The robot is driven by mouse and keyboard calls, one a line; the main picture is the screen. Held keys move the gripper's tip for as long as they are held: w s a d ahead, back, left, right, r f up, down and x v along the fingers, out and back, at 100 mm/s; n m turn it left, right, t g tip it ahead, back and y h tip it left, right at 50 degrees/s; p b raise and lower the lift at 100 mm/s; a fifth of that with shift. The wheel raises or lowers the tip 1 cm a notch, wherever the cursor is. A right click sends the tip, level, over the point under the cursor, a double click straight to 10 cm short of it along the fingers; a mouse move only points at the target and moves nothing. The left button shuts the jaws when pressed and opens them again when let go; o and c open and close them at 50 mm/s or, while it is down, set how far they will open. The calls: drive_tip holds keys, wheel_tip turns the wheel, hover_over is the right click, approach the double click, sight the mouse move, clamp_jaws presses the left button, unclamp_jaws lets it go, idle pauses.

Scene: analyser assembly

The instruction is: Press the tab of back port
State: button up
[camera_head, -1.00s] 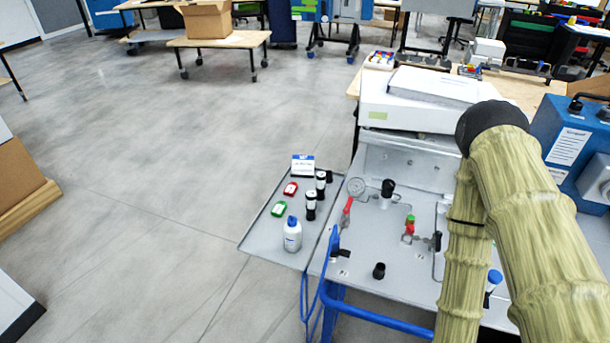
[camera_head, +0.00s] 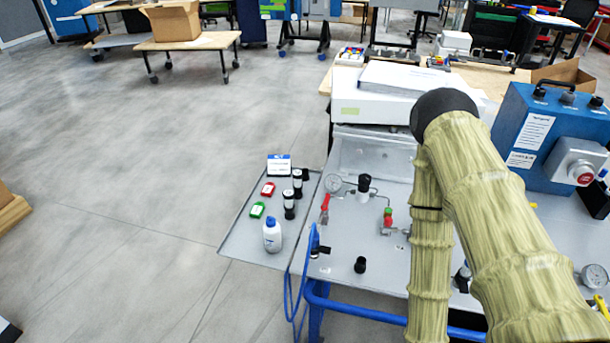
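My arm, in a beige sleeve with a black rounded joint, crosses the right half of the head view. My gripper is not in view. A grey panel (camera_head: 345,285) holds several fittings. At its back are a round gauge (camera_head: 333,183) and a black-topped white fitting (camera_head: 363,188). A red lever (camera_head: 325,207) stands at the left, and a green-and-red fitting (camera_head: 388,217) sits just left of my arm. A black cap (camera_head: 360,265) is nearer the front. I cannot tell which part is the back port or its tab. My arm hides part of the panel.
A side shelf (camera_head: 242,240) holds a white bottle (camera_head: 272,236), dark vials (camera_head: 289,205), and red and green items. A blue box (camera_head: 540,135) with a red button stands at the right. Blue rails (camera_head: 365,313) edge the front. Floor at the left is clear.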

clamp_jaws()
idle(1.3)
